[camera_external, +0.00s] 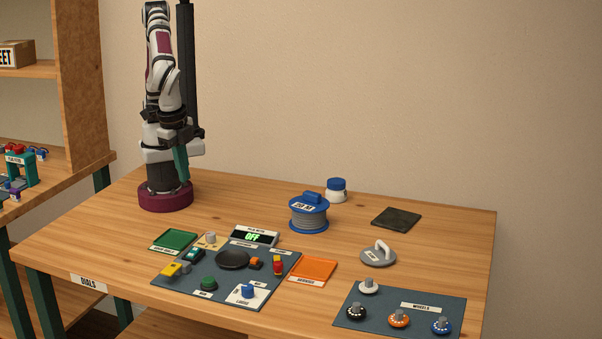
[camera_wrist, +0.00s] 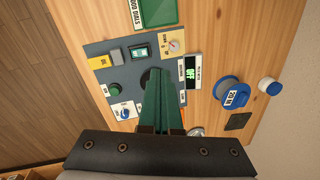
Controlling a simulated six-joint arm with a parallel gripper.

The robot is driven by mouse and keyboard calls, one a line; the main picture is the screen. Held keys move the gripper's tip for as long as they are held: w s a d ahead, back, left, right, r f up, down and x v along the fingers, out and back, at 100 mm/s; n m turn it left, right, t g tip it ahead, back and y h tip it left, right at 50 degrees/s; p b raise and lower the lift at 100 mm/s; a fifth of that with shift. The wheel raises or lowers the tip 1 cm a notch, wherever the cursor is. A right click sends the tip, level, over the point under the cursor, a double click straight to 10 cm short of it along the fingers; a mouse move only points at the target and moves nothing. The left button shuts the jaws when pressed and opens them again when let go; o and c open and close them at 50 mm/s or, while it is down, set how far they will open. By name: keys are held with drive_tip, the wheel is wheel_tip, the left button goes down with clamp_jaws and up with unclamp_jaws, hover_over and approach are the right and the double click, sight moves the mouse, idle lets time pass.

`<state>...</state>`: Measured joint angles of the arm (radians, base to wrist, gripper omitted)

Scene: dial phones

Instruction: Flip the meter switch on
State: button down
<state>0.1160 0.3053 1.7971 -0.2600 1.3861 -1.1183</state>
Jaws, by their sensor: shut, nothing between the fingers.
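The meter (camera_external: 253,237) is a white-framed box with a black display that reads OFF in green, at the back of the dark panel (camera_external: 215,291). In the wrist view the meter (camera_wrist: 190,72) is right of the fingers. A small dark green switch (camera_external: 194,254) is on the panel, left of the meter; it also shows in the wrist view (camera_wrist: 139,51). I cannot read a label tying it to the meter. My gripper (camera_external: 181,178) hangs beside my base, fingers down, behind and left of the panel, touching nothing. Its green fingers (camera_wrist: 157,72) are shut and empty.
A grey knob (camera_external: 210,238) on a yellow plate stands between switch and meter. A black disc (camera_external: 232,259), yellow block (camera_external: 170,270), green knob (camera_external: 208,283), blue knob (camera_external: 248,291) and red piece (camera_external: 277,265) crowd the panel. A blue-topped spool (camera_external: 309,212) stands right of the meter.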

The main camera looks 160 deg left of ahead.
sight(195, 249)
drive_tip(key=w+f+n, duration=0.1)
drive_tip(key=w+d+f+n, duration=0.1)
drive_tip(key=w+f, duration=0.1)
drive_tip(key=w, duration=0.1)
drive_tip(key=shift+w+d+f+n, duration=0.1)
drive_tip(key=shift+d+f+n, duration=0.1)
drive_tip(key=shift+d+n, duration=0.15)
drive_tip(key=f, duration=0.4)
drive_tip(key=s+a+f, duration=0.1)
drive_tip(key=f, duration=0.4)
drive_tip(key=s+a+f, duration=0.1)
drive_tip(key=f, duration=0.3)
drive_tip(key=shift+f, duration=0.35)
